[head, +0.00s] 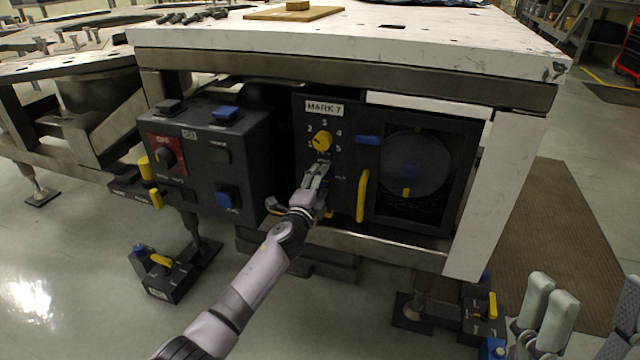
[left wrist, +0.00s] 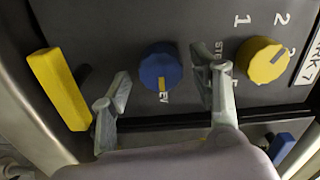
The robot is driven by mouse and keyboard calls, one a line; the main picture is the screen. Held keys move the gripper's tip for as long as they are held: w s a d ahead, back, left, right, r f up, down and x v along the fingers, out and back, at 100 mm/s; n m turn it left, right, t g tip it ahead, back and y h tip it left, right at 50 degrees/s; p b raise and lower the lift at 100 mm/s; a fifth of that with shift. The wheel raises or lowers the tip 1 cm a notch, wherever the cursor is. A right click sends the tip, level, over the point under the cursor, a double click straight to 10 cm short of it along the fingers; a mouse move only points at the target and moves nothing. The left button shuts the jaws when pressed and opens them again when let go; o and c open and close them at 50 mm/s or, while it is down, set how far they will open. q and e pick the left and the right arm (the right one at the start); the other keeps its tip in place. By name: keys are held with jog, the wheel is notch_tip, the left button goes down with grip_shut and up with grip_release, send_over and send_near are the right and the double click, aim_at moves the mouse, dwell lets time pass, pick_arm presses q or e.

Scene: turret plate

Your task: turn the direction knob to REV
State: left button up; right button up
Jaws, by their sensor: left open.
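The blue knob with a yellow pointer (left wrist: 160,70) is on the dark MARK 7 panel (head: 345,108). Its pointer faces down in the left wrist view, toward a partly hidden label whose visible end reads "EV". My left gripper (left wrist: 160,82) is open, with one finger on each side of the blue knob in that view; I cannot tell if either touches it. In the head view my left gripper (head: 319,172) is in front of the panel below the yellow numbered knob and hides the blue knob. My right gripper (head: 548,308) appears low at the right edge, away from the panel.
The yellow numbered knob (left wrist: 262,60) is close beside one finger. A yellow handle (head: 362,195) and a round dark window (head: 415,165) are to the right. A grey control box (head: 210,150) stands left. The white tabletop (head: 400,45) overhangs the panel.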

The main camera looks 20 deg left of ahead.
pick_arm(q)
jog(key=shift+s, duration=0.1)
jog(key=s, duration=1.1)
jog(key=shift+s+a, duration=0.2)
jog(key=shift+s, duration=0.2)
